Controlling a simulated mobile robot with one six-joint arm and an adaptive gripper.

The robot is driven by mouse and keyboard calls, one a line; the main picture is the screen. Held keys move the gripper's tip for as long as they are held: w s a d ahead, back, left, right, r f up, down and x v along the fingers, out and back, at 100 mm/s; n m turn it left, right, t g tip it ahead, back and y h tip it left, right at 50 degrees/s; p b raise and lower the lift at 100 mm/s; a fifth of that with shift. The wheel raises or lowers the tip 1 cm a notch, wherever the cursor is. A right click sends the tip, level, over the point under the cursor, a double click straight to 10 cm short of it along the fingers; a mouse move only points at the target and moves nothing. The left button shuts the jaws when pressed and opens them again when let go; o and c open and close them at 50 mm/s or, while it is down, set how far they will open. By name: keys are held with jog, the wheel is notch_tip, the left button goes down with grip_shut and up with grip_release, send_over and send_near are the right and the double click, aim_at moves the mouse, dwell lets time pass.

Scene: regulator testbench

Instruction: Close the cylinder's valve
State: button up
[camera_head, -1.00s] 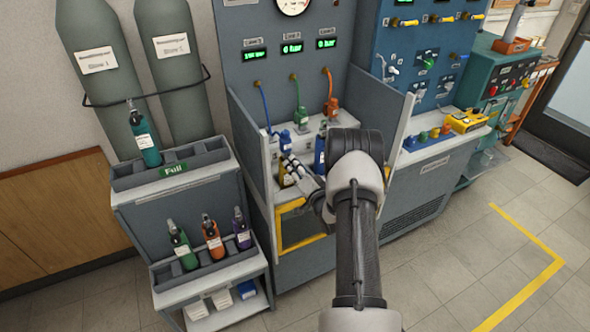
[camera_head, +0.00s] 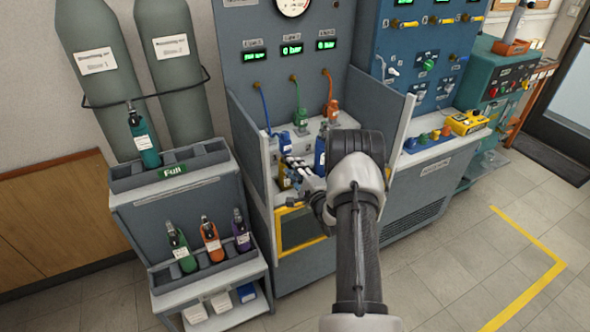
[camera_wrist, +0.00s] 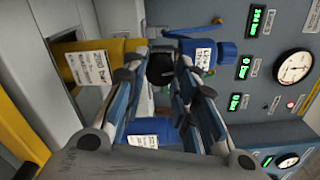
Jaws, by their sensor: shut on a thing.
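My gripper (camera_wrist: 165,62) is shut on a black valve knob (camera_wrist: 159,70) in the wrist view. The knob is at the neck of a yellow cylinder (camera_wrist: 118,50) with a white label. A blue regulator (camera_wrist: 228,52) with a white tag sits just beyond the fingertips, on the side away from the cylinder. In the head view, my gripper (camera_head: 289,161) reaches into the bench bay, partly in front of the yellow cylinder (camera_head: 283,183) and below the blue regulator (camera_head: 282,141). The exact turn of the knob is hidden by the fingers.
A blue cylinder (camera_head: 320,155) stands close to the right of my gripper. Side panels (camera_head: 247,150) bound the bay. Green (camera_head: 301,117) and orange (camera_head: 332,107) regulators hang at the back. A rack with several small cylinders (camera_head: 181,248) stands left. The floor at right is clear.

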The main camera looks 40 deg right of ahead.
jog(key=shift+m, duration=0.8)
jog(key=o, duration=1.1)
jog(key=v, duration=1.2)
jog(key=shift+a, duration=0.1)
